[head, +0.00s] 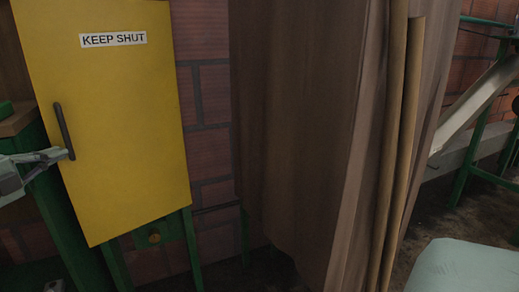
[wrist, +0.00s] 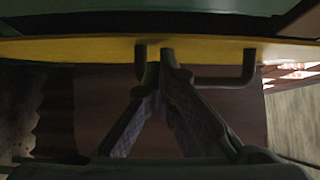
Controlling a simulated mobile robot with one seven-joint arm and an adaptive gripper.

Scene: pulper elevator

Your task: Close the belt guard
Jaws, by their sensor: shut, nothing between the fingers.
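The belt guard (head: 125,180) is a yellow panel labelled "KEEP SHUT" on the left of the head view. It shows as a thin yellow band in the wrist view (wrist: 215,46). Its dark bar handle (head: 64,131) is near the panel's left edge; it also shows in the wrist view (wrist: 225,86). My gripper (head: 69,155) is at the lower end of the handle, partly cut off by the picture's left edge. In the wrist view its fingers (wrist: 160,65) are together, close to the panel and among the handle's parts. I cannot tell whether they touch it.
A green frame (head: 115,262) stands below and behind the panel. A tall brown wooden post or sheet (head: 300,120) stands right of it, before a brick wall (head: 207,100). A pale rounded object (head: 465,268) is at the lower right.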

